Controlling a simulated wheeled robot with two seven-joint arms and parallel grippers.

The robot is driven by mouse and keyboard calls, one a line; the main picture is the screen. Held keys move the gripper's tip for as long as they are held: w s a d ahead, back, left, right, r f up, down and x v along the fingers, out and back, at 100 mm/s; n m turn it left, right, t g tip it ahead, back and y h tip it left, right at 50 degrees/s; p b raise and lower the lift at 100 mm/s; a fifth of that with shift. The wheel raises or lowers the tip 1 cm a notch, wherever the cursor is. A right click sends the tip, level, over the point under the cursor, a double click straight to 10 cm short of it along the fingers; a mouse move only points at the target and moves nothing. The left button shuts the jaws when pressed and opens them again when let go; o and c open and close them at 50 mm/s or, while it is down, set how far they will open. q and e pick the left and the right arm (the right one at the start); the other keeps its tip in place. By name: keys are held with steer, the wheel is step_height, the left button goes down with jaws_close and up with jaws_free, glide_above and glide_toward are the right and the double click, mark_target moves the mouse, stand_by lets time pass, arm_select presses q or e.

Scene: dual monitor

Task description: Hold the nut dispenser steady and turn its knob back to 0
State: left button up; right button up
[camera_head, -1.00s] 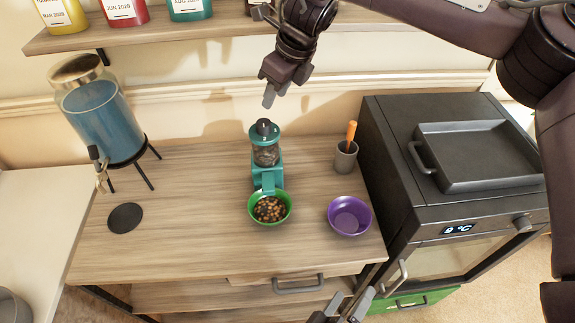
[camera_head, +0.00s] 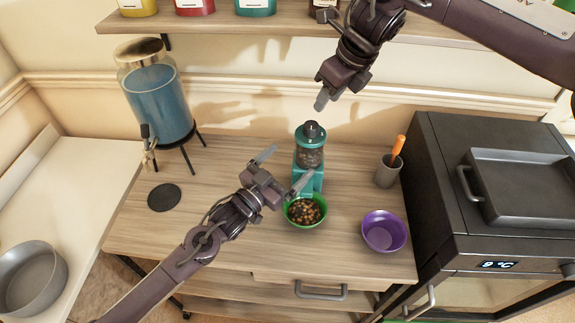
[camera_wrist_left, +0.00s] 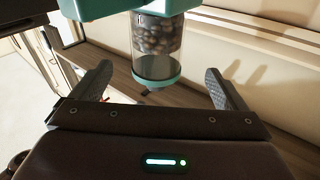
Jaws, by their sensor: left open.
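The nut dispenser (camera_head: 309,158) stands on the wooden counter, with a teal base, a clear jar of nuts and a teal top. Its dark knob (camera_head: 312,130) is on top; I cannot read its setting. My left gripper (camera_head: 283,169) is open just left of the dispenser, one finger in front of its lower body. In the left wrist view the jar (camera_wrist_left: 157,52) appears upside down between the open fingers, apart from both. My right gripper (camera_head: 321,102) hangs above the knob, apart from it; its opening is unclear.
A green bowl of nuts (camera_head: 293,221) sits under the dispenser's spout. A blue drink dispenser (camera_head: 160,105) and a black coaster (camera_head: 164,198) are at left.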

mark_target(309, 150)
arm_select(q)
steer(key=shift+w+d+f+g, duration=0.15)
steer(key=shift+w+f+g, duration=0.15)
steer(key=shift+g, duration=0.3)
steer(key=shift+w+d+f, duration=0.1)
steer(key=shift+w+d, duration=0.1)
steer(key=x, duration=0.7)
steer(key=shift+d+f, duration=0.1)
